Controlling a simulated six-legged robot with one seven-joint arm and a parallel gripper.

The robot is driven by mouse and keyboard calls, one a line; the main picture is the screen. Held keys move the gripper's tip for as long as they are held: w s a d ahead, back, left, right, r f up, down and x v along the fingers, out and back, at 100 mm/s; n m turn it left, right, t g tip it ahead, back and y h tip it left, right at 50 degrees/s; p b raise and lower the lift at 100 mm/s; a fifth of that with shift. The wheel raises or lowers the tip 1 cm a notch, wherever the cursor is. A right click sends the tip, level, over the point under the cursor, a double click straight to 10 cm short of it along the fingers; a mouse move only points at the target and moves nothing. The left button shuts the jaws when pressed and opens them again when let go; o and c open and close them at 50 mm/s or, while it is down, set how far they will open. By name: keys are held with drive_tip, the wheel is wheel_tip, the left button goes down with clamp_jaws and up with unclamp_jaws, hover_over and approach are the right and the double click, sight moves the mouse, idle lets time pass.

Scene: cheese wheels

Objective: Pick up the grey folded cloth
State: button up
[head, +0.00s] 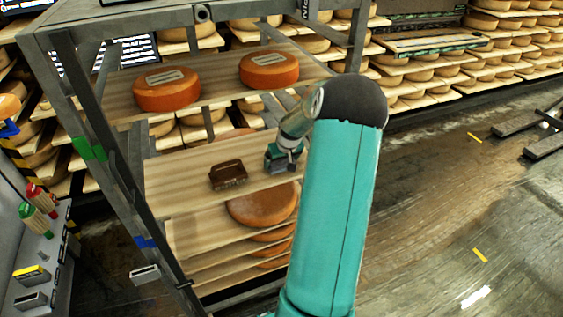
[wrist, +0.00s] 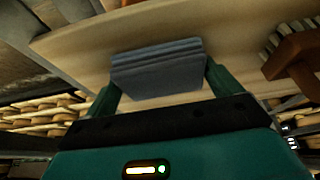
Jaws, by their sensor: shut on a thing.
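The grey folded cloth (wrist: 158,68) is between the two green fingers of my gripper (wrist: 160,85) in the wrist view. My gripper is shut on it, with a finger at each side of the folded stack. The wooden shelf board (wrist: 225,50) shows behind the cloth. In the head view my gripper (head: 280,160) is over the right part of the middle shelf, beside a dark brown brush (head: 228,174). The cloth is mostly hidden there by my gripper. I cannot tell whether the cloth touches the board.
The brush, with pale bristles, also shows at the right of the wrist view (wrist: 295,60). Two orange cheese wheels (head: 167,89) (head: 269,70) sit on the shelf above. More wheels (head: 262,204) lie below. A grey metal frame post (head: 357,40) stands at the rack's right.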

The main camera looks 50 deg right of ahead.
drive_tip(key=shift+r, duration=0.45)
wheel_tip(320, 180, up, 2)
drive_tip(key=shift+r, duration=0.1)
drive_tip(key=s+a, duration=0.4)
drive_tip(key=s, duration=0.3)
drive_tip(key=s+a, duration=0.5)
drive_tip(key=s, duration=0.3)
drive_tip(key=shift+s, duration=0.3)
